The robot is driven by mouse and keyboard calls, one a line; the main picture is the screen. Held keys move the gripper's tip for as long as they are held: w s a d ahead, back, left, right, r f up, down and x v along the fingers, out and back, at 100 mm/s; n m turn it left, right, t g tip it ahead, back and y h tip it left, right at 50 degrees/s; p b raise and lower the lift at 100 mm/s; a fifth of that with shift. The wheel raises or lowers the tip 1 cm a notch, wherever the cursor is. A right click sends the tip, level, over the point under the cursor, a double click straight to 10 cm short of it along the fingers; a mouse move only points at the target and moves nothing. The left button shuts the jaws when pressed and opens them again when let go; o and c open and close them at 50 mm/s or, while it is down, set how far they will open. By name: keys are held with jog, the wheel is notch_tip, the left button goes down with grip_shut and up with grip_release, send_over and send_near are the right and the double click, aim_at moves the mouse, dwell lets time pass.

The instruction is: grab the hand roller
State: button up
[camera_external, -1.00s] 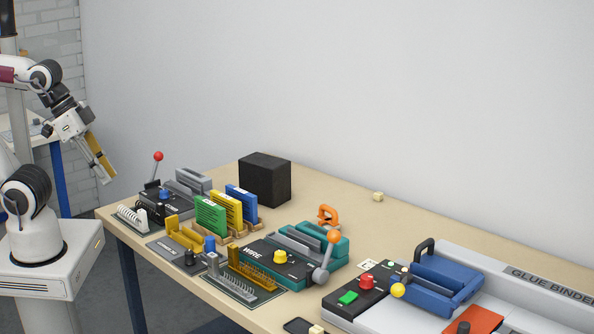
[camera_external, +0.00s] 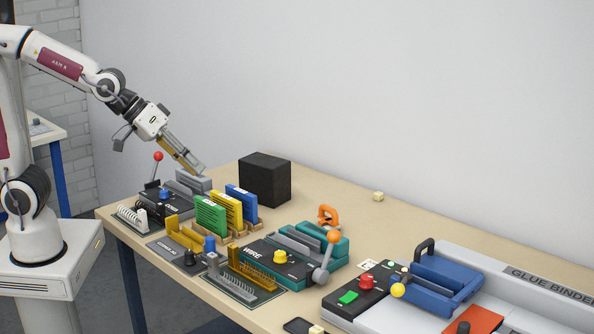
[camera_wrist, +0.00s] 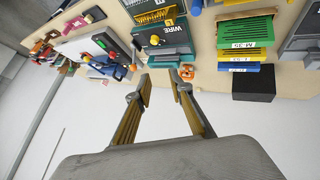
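A small orange item with a looped handle, which looks like the hand roller (camera_external: 328,215), is on the table behind the teal wire machine. Its lower part is hidden by the machine in the external view. In the wrist view the orange item (camera_wrist: 188,71) shows just beyond the right fingertip, beside the teal machine. My gripper (camera_external: 198,170) is in the air above the far left part of the table, well left of the orange item. In the wrist view the two fingers of my gripper (camera_wrist: 161,82) stand apart with nothing between them.
A black block (camera_external: 265,179) stands behind green, yellow and blue upright folders (camera_external: 226,208). The wire machine (camera_external: 290,258) has an orange-knobbed lever rising at its right. A large glue binder (camera_external: 480,270) fills the right.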

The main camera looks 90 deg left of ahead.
jog(key=w+a+f+n+t, duration=0.1)
jog(key=w+a+f+n, duration=0.1)
jog(key=w, duration=0.3)
jog(key=w+a+f+n+t, duration=0.1)
jog(key=w+a+n, duration=0.1)
jog(key=w, duration=0.4)
jog(key=n+t+y, duration=0.2)
jog(key=n+y, duration=0.3)
jog(key=n, duration=0.6)
send_near(326, 209)
jog(key=shift+w+a+f, duration=0.4)
jog(key=shift+a+f, duration=0.1)
jog(key=shift+a, duration=0.2)
jog(key=shift+w, duration=0.15)
jog(key=shift+x, duration=1.1)
jog(key=shift+w, duration=0.1)
jog(key=shift+d+x, duration=0.15)
jog(key=shift+x, duration=1.15)
jog(key=shift+d+x, duration=0.1)
jog(key=shift+x, duration=1.15)
